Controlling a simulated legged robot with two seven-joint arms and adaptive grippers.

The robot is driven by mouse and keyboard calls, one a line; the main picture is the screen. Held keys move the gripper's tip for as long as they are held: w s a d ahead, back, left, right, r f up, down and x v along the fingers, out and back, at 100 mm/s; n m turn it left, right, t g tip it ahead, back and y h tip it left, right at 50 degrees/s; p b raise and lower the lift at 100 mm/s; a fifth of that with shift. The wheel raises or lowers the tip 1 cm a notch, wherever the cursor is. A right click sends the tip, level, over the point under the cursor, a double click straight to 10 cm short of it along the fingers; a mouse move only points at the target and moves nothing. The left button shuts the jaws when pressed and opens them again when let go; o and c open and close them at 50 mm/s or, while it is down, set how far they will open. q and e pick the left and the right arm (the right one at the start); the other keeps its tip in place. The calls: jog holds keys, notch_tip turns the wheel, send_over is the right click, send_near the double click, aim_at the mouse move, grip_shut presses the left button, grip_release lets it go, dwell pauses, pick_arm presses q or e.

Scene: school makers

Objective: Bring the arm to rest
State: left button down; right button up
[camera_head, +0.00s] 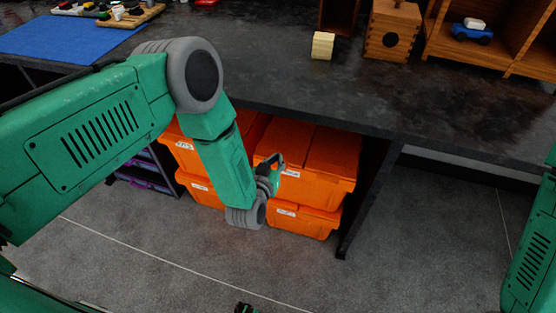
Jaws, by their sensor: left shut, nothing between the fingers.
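My left arm (220,160) comes in from the left, green with grey joints, and bends down in front of the dark workbench's front edge. My left gripper (279,161) is small and dark at the end of the arm, partly hidden by the wrist. It is shut and empty, below the bench top and in front of the orange bins.
The dark workbench (280,85) carries a blue mat (60,40), a pale yellow block (322,46), a wooden box (392,30) and a wooden shelf with a blue toy car (472,34). Orange bins (325,160) stand beneath. Grey floor (420,260) is open in front.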

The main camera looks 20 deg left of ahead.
pick_arm(q)
jog(key=s+a+g, duration=0.4)
jog(key=s+g, duration=0.1)
jog(key=s, duration=0.7)
jog(key=s+a+g+p, duration=0.1)
jog(key=s+a+g, duration=0.3)
jog(key=s, duration=0.8)
jog(key=s+a+m+g+y, duration=0.1)
jog(key=s+a+g, duration=0.3)
jog(key=s, duration=0.7)
jog(key=shift+s+a+g, duration=0.4)
jog(key=shift+g, duration=0.4)
